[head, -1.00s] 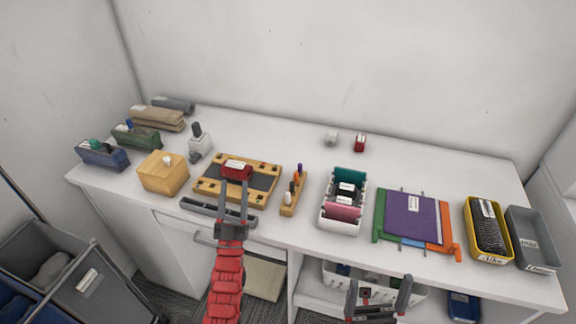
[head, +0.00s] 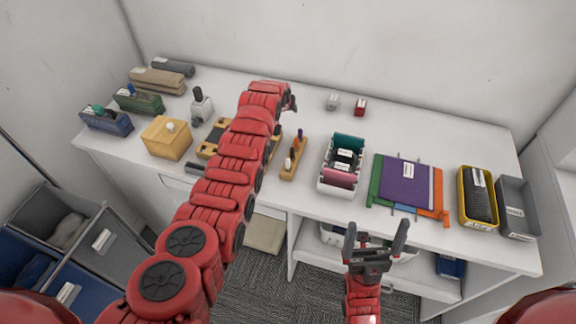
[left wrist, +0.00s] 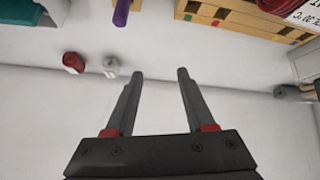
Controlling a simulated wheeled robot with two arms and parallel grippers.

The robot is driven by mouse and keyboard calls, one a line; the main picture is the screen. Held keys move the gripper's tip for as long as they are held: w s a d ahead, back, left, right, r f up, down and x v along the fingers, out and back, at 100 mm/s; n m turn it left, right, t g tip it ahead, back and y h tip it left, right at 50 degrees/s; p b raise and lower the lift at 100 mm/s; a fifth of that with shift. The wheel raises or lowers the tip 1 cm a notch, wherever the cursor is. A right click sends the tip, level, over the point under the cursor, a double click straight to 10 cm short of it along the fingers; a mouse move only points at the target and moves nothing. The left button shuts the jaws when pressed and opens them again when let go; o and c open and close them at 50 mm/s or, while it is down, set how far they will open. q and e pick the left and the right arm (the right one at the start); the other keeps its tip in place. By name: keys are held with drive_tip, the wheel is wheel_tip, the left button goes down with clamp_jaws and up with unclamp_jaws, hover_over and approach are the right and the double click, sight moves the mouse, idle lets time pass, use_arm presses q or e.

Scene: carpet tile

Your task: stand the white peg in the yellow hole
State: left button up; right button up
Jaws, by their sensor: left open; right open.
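The white peg (head: 288,165) stands at the near end of a small wooden holder (head: 294,172), with a dark peg and an orange-and-purple peg behind it. A wooden board (head: 207,151) with coloured markers is mostly hidden behind my left arm; it shows partly in the left wrist view (left wrist: 240,22). I cannot make out the yellow hole. My left gripper (left wrist: 160,75) is open and empty in the left wrist view, beyond the board; my arm hides it in the head view. My right gripper (head: 376,236) is open and empty in front of the table.
A grey item (head: 333,102) and a red item (head: 360,107) stand at the back. A white rack (head: 325,184), a purple folder (head: 407,178) and a yellow basket (head: 464,205) lie right. A wooden box (head: 160,147) stands left. The back strip is mostly clear.

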use_arm(q)
drive_tip(key=s+d+r+g+y, duration=0.1)
drive_tip(key=s+r+g, duration=0.35)
drive_tip(key=s, duration=0.35)
drive_tip(key=s+r+g+y, duration=0.1)
drive_tip(key=s+r+g, duration=0.2)
drive_tip(key=s+r, duration=0.4)
drive_tip(key=b, duration=1)
hover_over(288, 159)
drive_tip(key=f, duration=1)
drive_tip(key=shift+s+d+f, duration=0.1)
drive_tip(key=shift+d+f, duration=0.2)
drive_tip(key=shift+f, duration=0.1)
drive_tip(key=shift+a+f+p, duration=0.15)
drive_tip(key=shift+f+p, duration=0.15)
drive_tip(key=shift+p, duration=0.15)
drive_tip(key=shift+f+p, duration=0.35)
drive_tip(key=shift+p, duration=0.05)
drive_tip(key=shift+f, duration=0.35)
drive_tip(key=shift+f+p, duration=0.25)
drive_tip(key=shift+p, duration=0.15)
drive_tip(key=shift+a+f+p, duration=0.2)
drive_tip(key=shift+f+p, duration=0.8)
drive_tip(key=shift+f, duration=0.1)
wheel_tip(288, 159, down, 3)
drive_tip(key=shift+r, duration=0.15)
clamp_jaws()
